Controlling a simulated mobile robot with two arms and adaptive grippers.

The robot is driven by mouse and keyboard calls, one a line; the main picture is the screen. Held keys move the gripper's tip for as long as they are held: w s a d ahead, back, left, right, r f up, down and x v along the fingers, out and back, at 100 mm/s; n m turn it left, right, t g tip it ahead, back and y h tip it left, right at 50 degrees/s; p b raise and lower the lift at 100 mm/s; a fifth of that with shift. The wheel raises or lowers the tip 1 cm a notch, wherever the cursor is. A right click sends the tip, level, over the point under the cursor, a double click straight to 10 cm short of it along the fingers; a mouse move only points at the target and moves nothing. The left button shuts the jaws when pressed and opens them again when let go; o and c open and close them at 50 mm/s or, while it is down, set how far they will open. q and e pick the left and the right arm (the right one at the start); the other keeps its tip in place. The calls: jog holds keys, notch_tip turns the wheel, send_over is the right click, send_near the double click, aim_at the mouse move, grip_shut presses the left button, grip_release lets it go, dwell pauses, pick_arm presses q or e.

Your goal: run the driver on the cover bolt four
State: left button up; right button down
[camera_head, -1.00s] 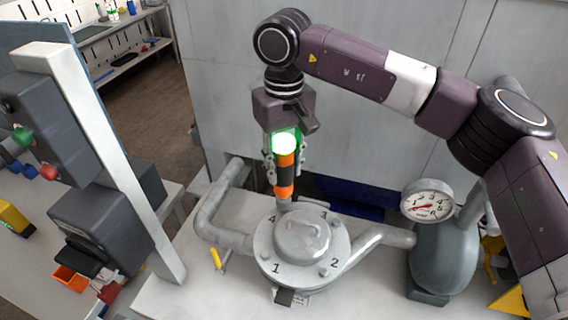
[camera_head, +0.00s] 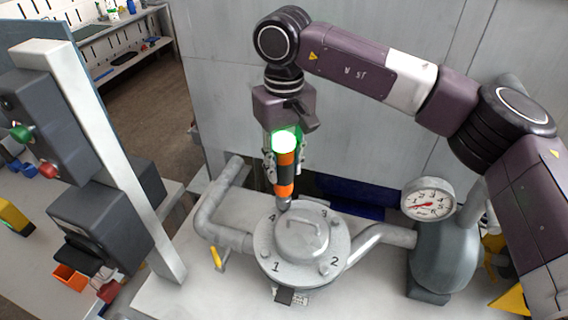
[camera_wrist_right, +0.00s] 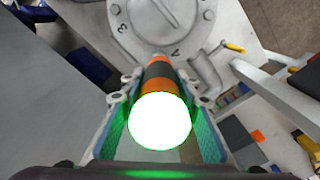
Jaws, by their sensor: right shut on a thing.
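The round grey cover (camera_head: 315,260) carries the numbers 1 to 4 by its bolts and has a raised cap with a handle. My right gripper (camera_head: 284,172) is shut on the orange and black driver (camera_head: 286,178), which stands nearly upright with a green-white glow at its top. The driver's tip is at the cover's rim near number 4, and it hides bolt four. In the right wrist view the driver (camera_wrist_right: 158,75) lies between both fingers, pointing at the cover (camera_wrist_right: 160,25). My left gripper is not in view.
Grey pipes (camera_head: 212,220) run from both sides of the cover. A pressure gauge (camera_head: 429,199) stands on a grey vessel at right. A yellow-handled valve (camera_head: 216,257) is at left. A white post (camera_head: 110,165) with dark boxes rises further left.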

jog(key=shift+f+b, duration=0.6)
jog(key=shift+b, duration=0.05)
dwell(0.8)
jog(key=shift+s+f+b, duration=0.1)
jog(key=shift+f+b, duration=0.4)
jog(key=shift+b, duration=0.1)
dwell(1.9)
jog(key=shift+r, duration=0.1)
jog(key=shift+r+p, duration=1.1)
jog(key=shift+r, duration=0.7)
